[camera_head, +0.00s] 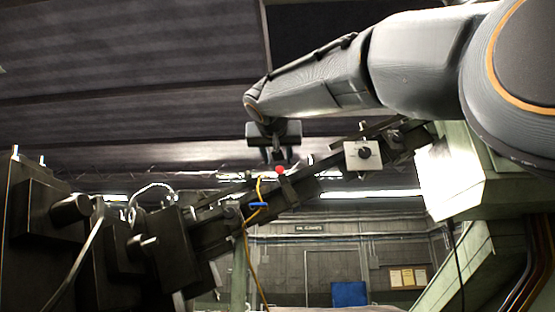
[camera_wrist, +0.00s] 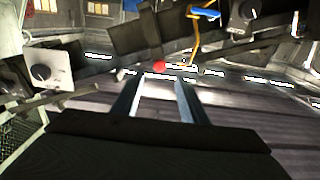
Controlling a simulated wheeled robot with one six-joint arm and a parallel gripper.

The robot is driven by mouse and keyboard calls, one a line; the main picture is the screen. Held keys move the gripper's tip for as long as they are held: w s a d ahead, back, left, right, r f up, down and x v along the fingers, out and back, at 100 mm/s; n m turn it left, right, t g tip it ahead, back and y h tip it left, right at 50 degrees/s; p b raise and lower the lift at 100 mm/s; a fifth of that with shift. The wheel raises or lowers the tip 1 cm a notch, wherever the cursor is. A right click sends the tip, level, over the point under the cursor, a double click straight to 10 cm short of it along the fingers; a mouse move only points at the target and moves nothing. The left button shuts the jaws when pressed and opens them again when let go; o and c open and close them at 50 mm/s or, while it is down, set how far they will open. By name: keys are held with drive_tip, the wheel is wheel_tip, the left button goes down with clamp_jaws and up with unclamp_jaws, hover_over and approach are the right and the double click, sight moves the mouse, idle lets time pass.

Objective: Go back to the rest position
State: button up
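My gripper (camera_head: 277,155) hangs from the end of my arm near the middle of the head view, pointing down. In the wrist view its two fingers (camera_wrist: 160,88) stand apart with nothing visible between them. A small red ball-like part (camera_head: 280,170) shows just below the fingertips in the head view. In the wrist view the red part (camera_wrist: 159,66) lies beyond the fingertips, and whether they touch it cannot be told. My arm reaches in from the upper right.
A dark sloping rail (camera_head: 300,186) runs below my gripper, with a yellow cable and a blue clip (camera_head: 259,205). A white plate with a black knob (camera_head: 364,154) sits right of it. Dark machine blocks (camera_head: 172,250) fill the lower left. A pale green housing (camera_head: 470,180) stands at right.

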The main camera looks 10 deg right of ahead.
drive_tip(key=shift+f, duration=0.1)
drive_tip(key=w+f+n+g+y, duration=0.1)
drive_tip(key=w+f+g, duration=0.15)
drive_tip(key=f, duration=1.05)
drive_tip(key=w+f+n+g+y, duration=0.15)
drive_tip(key=w+f, duration=0.25)
drive_tip(key=f, duration=0.9)
wheel_tip(320, 180, down, 22)
drive_tip(key=s+n+g+y+b, duration=0.1)
drive_tip(key=s+n+g, duration=0.1)
drive_tip(key=g, duration=0.2)
drive_tip(key=s+d+f+g, duration=0.1)
drive_tip(key=s+f, duration=0.3)
drive_tip(key=f, duration=0.3)
drive_tip(key=s+f+g+y+b, duration=0.1)
drive_tip(key=s+f+g, duration=0.15)
drive_tip(key=f, duration=0.45)
drive_tip(key=s+d+f+g, duration=0.1)
drive_tip(key=s+f, duration=0.4)
drive_tip(key=f, duration=0.2)
drive_tip(key=s+f+g+y, duration=0.1)
drive_tip(key=s+f+g, duration=0.2)
drive_tip(key=s+f, duration=1.2)
drive_tip(key=shift+s+m+b, duration=0.3)
drive_tip(key=shift+s+m, duration=0.15)
drive_tip(key=shift+s, duration=0.05)
drive_tip(key=shift+d, duration=0.1)
